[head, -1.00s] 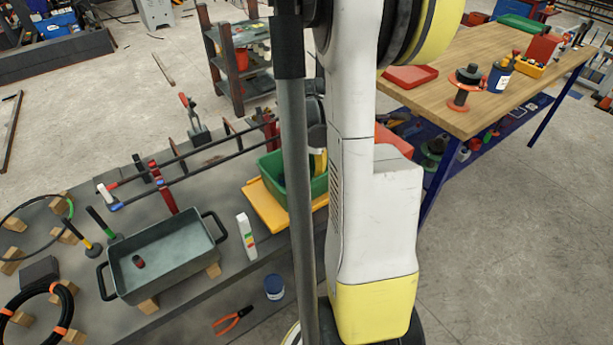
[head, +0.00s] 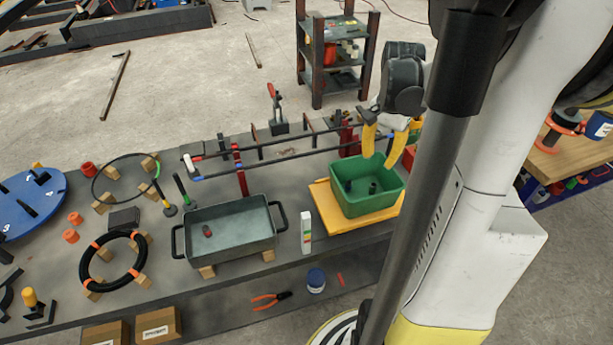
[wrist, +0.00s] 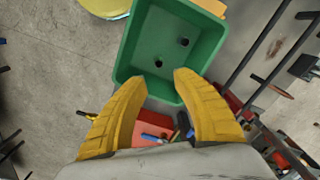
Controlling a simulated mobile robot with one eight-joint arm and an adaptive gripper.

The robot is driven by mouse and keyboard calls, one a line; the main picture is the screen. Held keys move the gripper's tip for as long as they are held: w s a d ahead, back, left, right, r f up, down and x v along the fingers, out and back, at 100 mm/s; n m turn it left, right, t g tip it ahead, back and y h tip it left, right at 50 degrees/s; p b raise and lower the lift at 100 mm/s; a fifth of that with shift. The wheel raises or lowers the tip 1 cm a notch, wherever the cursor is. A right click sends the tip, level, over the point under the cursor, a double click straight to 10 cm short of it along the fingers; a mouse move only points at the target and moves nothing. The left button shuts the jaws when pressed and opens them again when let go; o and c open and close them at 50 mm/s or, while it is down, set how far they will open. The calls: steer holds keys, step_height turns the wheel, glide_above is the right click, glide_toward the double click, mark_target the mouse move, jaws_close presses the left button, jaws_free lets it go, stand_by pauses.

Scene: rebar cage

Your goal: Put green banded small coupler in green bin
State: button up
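The green bin (head: 366,207) stands on a yellow board on the grey bench. Two small dark cylindrical pieces (head: 372,188) lie apart on its floor. Both pieces also show in the wrist view (wrist: 158,63). They look like couplers, but I cannot make out a green band on either. My gripper (head: 379,161) is open and empty, above the back right part of the bin. In the wrist view its two yellow fingers (wrist: 160,78) are spread apart, with their tips overlapping the bin's near rim in the picture.
A grey two-handled tray (head: 262,222) left of the bin holds a small dark red piece (head: 207,231). A white bottle (head: 306,232) stands between tray and bin. A frame of dark bars (head: 280,150) runs behind them. A shelf rack (head: 338,55) stands beyond the bench.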

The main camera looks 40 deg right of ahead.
steer(key=a+r+n+t, duration=0.3)
steer(key=a+n, duration=0.4)
steer(key=a, duration=0.8)
steer(key=a+r+n+t, duration=0.4)
steer(key=a+n, duration=0.3)
steer(key=a, duration=0.9)
steer(key=shift+a+r+n, duration=0.2)
steer(key=shift+r+n, duration=0.1)
steer(key=shift+r, duration=0.05)
